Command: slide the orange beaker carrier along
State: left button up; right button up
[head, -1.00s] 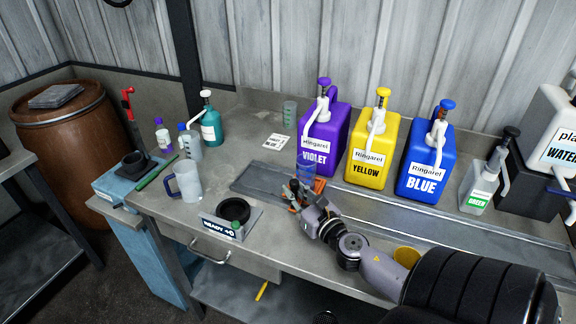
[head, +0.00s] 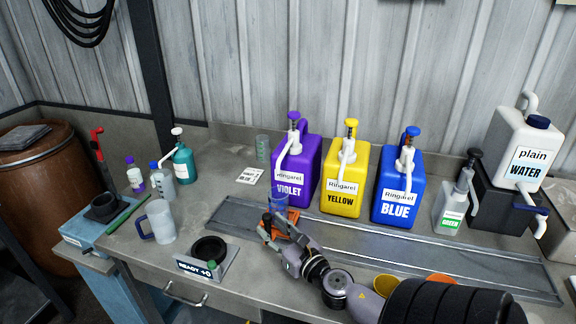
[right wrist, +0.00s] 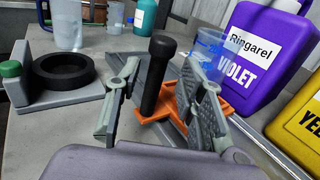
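The orange beaker carrier (head: 292,215) sits on the grey rail (head: 232,213) in front of the violet jug (head: 297,170). It also shows in the right wrist view (right wrist: 156,114), with an upright black post (right wrist: 155,75). A clear bluish beaker (head: 278,204) stands on the carrier, below the violet jug's spout; it also shows in the wrist view (right wrist: 210,48). My right gripper (head: 268,227) is at the carrier. In the wrist view its fingers (right wrist: 160,98) are apart on either side of the post, with a gap visible on the left. My left gripper is out of view.
Yellow (head: 345,180) and blue (head: 398,187) jugs stand right of the violet one behind the rail. A stand with a black ring (head: 209,249) and a clear pitcher (head: 161,222) are at the left. The rail runs clear to the right.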

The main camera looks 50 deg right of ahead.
jog(key=s, duration=0.3)
jog(key=s+a, duration=0.1)
jog(key=s, duration=0.3)
jog(key=s+a, duration=0.1)
jog(key=s, duration=0.2)
jog(key=shift+s, duration=0.2)
